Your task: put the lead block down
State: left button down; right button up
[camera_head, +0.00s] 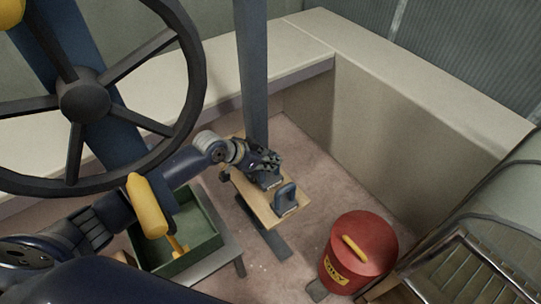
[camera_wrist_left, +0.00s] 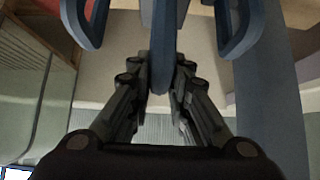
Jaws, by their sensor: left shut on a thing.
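My left gripper (camera_head: 262,164) is over a small wooden-topped stand (camera_head: 245,190) in the head view. It is shut on a blue-grey lead block (camera_head: 268,182), mostly hidden under the fingers. In the left wrist view the fingers of the left gripper (camera_wrist_left: 163,78) close around the blue handle of the lead block (camera_wrist_left: 165,45). I cannot tell whether the block touches the board. A second blue-grey block with a loop handle (camera_head: 287,197) stands on the board beside it. My right gripper is not in view.
A green tray (camera_head: 212,240) holding a yellow-handled tool stands left of the stand. A red lidded bin (camera_head: 358,252) is on the floor at right. A blue post (camera_head: 252,75) rises behind the gripper. A large dark wheel (camera_head: 85,95) fills the upper left.

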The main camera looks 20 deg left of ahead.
aim_at(269, 177)
pick_arm(q)
jog(key=shift+w+d+f, duration=0.1)
jog(key=shift+w+f, duration=0.05)
jog(key=shift+f, duration=0.9)
jog(key=shift+w+f, duration=0.1)
jog(key=shift+f, duration=0.95)
jog(key=shift+f, duration=0.1)
jog(key=c, duration=1.5)
grip_release()
jog(key=shift+s+f, duration=0.25)
jog(key=shift+c, duration=0.2)
jog(key=shift+o, duration=0.3)
jog(key=shift+r, duration=0.25)
jog(key=shift+s+a+r, duration=0.2)
jog(key=shift+a, duration=0.15)
jog(key=v, duration=1.1)
